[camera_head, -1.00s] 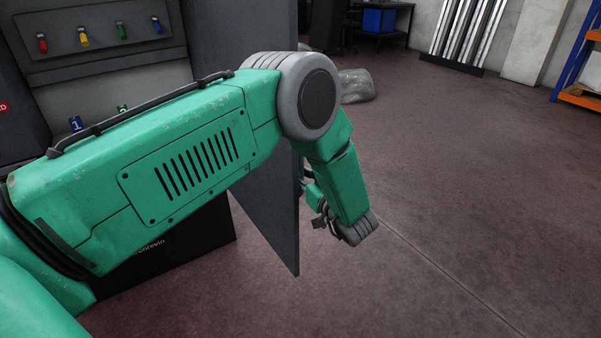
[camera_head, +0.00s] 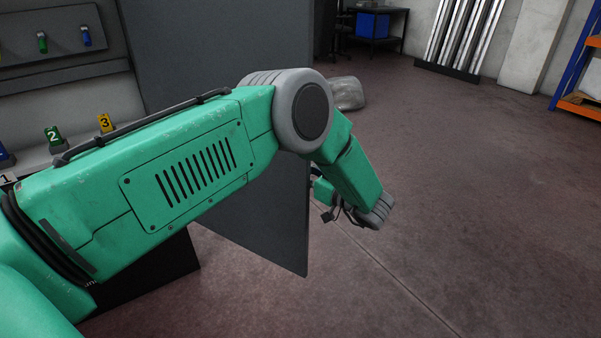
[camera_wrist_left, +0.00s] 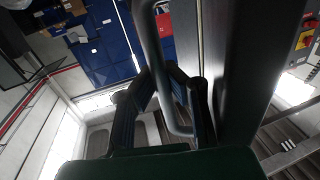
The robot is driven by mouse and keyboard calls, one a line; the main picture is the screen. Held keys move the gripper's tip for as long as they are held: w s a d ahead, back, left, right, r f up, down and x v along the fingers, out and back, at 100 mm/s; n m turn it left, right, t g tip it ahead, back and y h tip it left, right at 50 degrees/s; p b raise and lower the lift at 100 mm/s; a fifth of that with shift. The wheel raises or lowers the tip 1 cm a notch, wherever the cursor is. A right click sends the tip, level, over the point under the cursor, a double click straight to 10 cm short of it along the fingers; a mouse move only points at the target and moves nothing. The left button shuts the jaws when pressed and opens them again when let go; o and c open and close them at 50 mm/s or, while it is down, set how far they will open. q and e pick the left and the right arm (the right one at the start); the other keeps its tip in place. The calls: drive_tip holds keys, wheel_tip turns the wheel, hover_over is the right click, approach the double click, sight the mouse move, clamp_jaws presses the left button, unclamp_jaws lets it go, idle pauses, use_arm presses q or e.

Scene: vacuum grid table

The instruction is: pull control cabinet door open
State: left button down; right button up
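The grey control cabinet door (camera_head: 225,40) stands swung open, its broad face toward me in the head view. My left arm crosses in front of it and bends around its free edge. My left gripper (camera_head: 327,203) is at the door's far side, partly hidden by the door and my own arm. In the left wrist view, the door's looped metal handle (camera_wrist_left: 152,40) passes between the fingers of the left gripper (camera_wrist_left: 166,78), which close in on its bar. The door also shows in the wrist view (camera_wrist_left: 255,60). My right gripper is not in view.
Inside the cabinet, coloured tags hang on a panel (camera_head: 68,42), and numbered tags such as a green one (camera_head: 54,135) stand below. A wrapped bundle (camera_head: 347,93) lies on the floor beyond the door. Open floor (camera_head: 470,200) lies to the right.

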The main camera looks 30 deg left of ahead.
use_arm(q)
drive_tip(key=shift+w+d, duration=0.2)
drive_tip(key=shift+d, duration=0.15)
drive_tip(key=c, duration=1.6)
unclamp_jaws()
drive_tip(key=d, duration=0.4)
drive_tip(key=s+d, duration=0.1)
drive_tip(key=d, duration=0.3)
drive_tip(key=s+d, duration=0.1)
drive_tip(key=d, duration=0.3)
drive_tip(key=shift+w+f, duration=0.1)
